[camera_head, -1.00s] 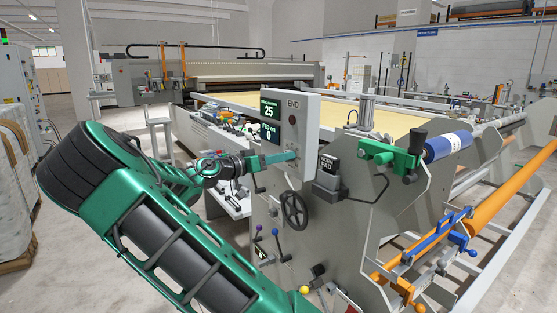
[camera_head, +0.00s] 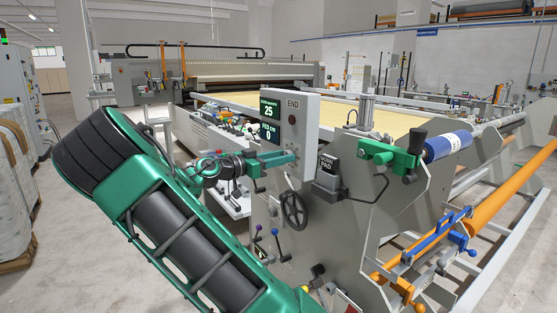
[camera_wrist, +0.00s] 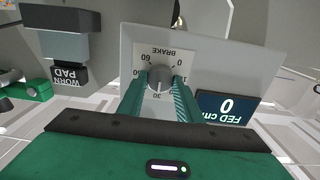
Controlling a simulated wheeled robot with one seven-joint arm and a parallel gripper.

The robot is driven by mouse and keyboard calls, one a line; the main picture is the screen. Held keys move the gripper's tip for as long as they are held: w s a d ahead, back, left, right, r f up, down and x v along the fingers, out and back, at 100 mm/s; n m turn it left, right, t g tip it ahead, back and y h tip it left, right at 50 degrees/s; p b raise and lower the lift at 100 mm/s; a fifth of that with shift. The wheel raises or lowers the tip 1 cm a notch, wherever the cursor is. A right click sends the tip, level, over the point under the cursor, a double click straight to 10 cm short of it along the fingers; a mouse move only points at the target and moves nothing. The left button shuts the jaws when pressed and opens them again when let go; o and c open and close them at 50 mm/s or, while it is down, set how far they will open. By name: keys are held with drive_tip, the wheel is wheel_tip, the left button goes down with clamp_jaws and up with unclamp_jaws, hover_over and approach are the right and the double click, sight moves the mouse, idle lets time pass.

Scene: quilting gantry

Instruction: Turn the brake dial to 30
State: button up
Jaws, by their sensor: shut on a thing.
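The brake dial (camera_wrist: 160,78) is a small round grey knob on a white plate marked BRAKE, upside down in the wrist view. Numbers ring it, with 0 and 60 on the far side and 30 on the side nearest me. I cannot clearly read where its pointer stands. My gripper (camera_wrist: 160,88) has its green fingers on either side of the knob, shut on it. In the head view my gripper (camera_head: 292,157) reaches the grey control panel (camera_head: 306,122) from the left; the dial is hidden there.
A green-lit display (camera_head: 268,107) reads 25, and the FED cm display (camera_head: 269,132) below it reads 0. It also shows in the wrist view (camera_wrist: 225,107). A WORN PAD box (camera_head: 328,180) and a black handwheel (camera_head: 294,209) sit close to the panel.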

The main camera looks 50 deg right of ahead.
drive_tip(key=shift+w+f, duration=0.1)
drive_tip(key=shift+f, duration=0.05)
drive_tip(key=o, duration=1)
drive_tip(key=shift+o, duration=0.2)
drive_tip(key=v, duration=1)
drive_tip(key=shift+a, duration=0.4)
